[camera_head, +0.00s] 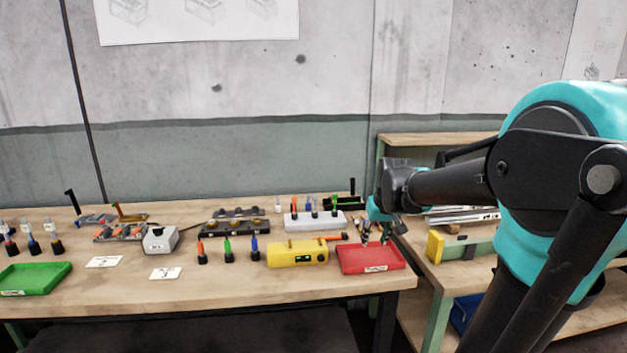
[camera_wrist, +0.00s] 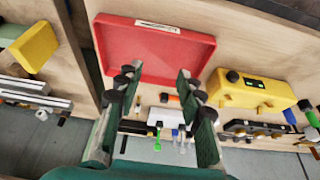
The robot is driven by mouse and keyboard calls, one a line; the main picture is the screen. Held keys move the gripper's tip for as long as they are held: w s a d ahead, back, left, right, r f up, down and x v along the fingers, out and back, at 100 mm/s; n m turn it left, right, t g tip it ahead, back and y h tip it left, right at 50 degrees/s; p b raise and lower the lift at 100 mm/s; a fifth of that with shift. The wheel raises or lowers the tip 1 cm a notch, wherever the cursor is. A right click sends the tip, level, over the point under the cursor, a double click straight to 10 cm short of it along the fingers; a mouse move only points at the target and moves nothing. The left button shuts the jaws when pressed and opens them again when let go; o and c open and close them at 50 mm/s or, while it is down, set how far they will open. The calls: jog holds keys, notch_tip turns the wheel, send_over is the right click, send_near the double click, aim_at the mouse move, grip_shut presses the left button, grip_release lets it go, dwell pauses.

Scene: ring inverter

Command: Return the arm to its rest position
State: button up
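My gripper (camera_head: 375,232) is at the end of my teal and black arm, over the red tray (camera_head: 372,266) at the right end of the workbench in the head view. In the wrist view my gripper (camera_wrist: 160,83) has its two fingers spread wide apart with nothing between them. The red tray (camera_wrist: 150,52) lies beyond the fingertips in that view, with a white label on its rim. I cannot tell the exact height of the gripper above the tray. My arm reaches in from the right side of the head view.
The yellow device (camera_head: 297,254) stands left of the red tray. Red, green and blue-topped pieces (camera_head: 228,249) stand further left. A white rack (camera_head: 314,222) is behind. A green tray (camera_head: 35,278) lies at the far left. A lower bench (camera_head: 462,274) with a yellow block (camera_head: 434,246) stands right.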

jog(key=s+d+f+m, duration=0.1)
jog(key=s+f, duration=1.4)
jog(key=s, duration=0.4)
jog(key=shift+s+d+f+h, duration=0.15)
jog(key=shift+s+f+h, duration=0.1)
jog(key=shift+f+h, duration=0.1)
